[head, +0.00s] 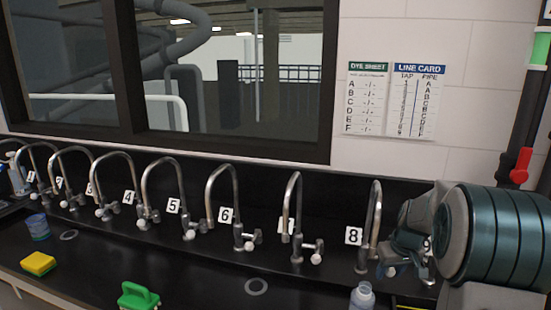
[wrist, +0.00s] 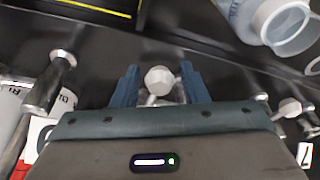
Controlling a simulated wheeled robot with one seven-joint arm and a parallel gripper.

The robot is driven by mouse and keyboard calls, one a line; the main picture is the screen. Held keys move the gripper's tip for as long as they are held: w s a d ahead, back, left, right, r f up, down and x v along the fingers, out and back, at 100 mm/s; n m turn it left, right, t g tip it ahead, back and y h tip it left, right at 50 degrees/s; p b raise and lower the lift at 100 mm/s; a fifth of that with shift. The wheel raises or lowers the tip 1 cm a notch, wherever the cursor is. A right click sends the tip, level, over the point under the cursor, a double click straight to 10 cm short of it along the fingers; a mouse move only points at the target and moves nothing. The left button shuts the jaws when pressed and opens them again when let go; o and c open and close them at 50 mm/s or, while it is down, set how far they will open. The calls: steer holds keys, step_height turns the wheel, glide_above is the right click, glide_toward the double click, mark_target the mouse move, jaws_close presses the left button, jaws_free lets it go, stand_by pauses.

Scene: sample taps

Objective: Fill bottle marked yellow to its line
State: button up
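A translucent bottle (head: 362,296) stands at the front edge of the head view, partly cut off; it also shows at the top right of the wrist view (wrist: 285,22). I cannot make out its marking or level. A yellow strip (wrist: 95,8) lies on the dark surface. My gripper (wrist: 158,88) is open, with one blue finger on each side of a white tap knob (wrist: 159,79) and visible gaps. In the head view my gripper (head: 408,264) is at the right, near tap 8 (head: 374,225); which tap the knob belongs to is unclear. No water stream is visible.
Numbered taps line the back of the black counter (head: 200,275). A green-handled item (head: 138,296), a yellow sponge (head: 38,263) and a blue cup (head: 38,227) are on the left. A dye sheet (head: 367,98) and line card (head: 415,100) hang on the wall.

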steer(key=shift+d, duration=2.15)
stand_by(2.7)
steer(key=shift+s+a+b, duration=0.15)
steer(key=shift+a+b, duration=0.15)
steer(key=shift+a, duration=1.3)
stand_by(0.5)
steer(key=shift+a, duration=1)
steer(key=shift+d, duration=0.5)
steer(key=p+v, duration=0.3)
steer(key=v, duration=0.4)
